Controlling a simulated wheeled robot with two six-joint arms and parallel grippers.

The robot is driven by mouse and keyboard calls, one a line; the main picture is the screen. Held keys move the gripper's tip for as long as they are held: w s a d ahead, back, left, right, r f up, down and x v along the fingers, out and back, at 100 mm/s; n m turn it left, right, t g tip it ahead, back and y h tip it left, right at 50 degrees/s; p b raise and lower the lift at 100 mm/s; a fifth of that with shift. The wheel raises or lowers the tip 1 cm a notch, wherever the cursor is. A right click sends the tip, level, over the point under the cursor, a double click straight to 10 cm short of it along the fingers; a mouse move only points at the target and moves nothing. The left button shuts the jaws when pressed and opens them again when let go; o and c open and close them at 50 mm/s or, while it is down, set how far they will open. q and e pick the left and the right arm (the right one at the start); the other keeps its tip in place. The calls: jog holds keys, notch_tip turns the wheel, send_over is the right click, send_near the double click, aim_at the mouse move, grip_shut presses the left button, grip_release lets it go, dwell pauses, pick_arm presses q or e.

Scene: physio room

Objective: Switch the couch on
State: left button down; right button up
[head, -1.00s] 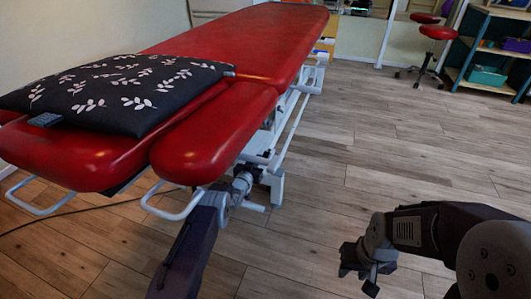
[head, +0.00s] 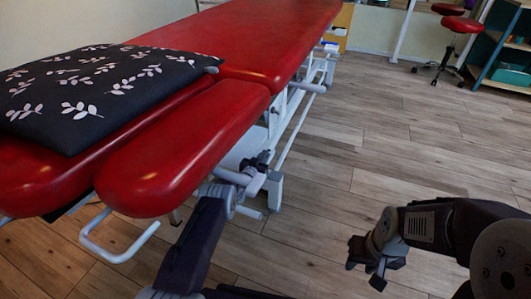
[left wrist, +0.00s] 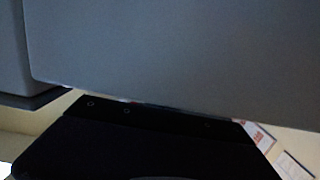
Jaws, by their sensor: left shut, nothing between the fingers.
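The red padded couch (head: 255,42) runs from the near left to the back. Its narrow side pad (head: 185,148) lies nearest me. No switch can be made out. My left gripper (head: 262,160) is beside the couch's white frame, just below the side pad's edge. It is shut and empty, and partly lost against the frame; I cannot tell whether it touches. The left wrist view is filled by a close grey surface (left wrist: 170,55) that I cannot identify, with a dark part below. My right gripper (head: 368,265) hangs over bare floor; its finger gap is unclear.
A dark leaf-patterned cushion (head: 90,90) lies on the couch. A grey metal loop (head: 120,252) sticks out below the side pad. A red stool (head: 458,27) and a shelf (head: 508,50) stand at the back right. The wooden floor (head: 385,140) right of the couch is clear.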

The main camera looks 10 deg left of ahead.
pick_arm(q)
jog(key=shift+r, duration=0.1)
jog(key=shift+w+f+g+p, duration=0.1)
jog(key=shift+f+g+p, duration=0.15)
jog(key=shift+g+p, duration=0.05)
jog(key=shift+r, duration=0.1)
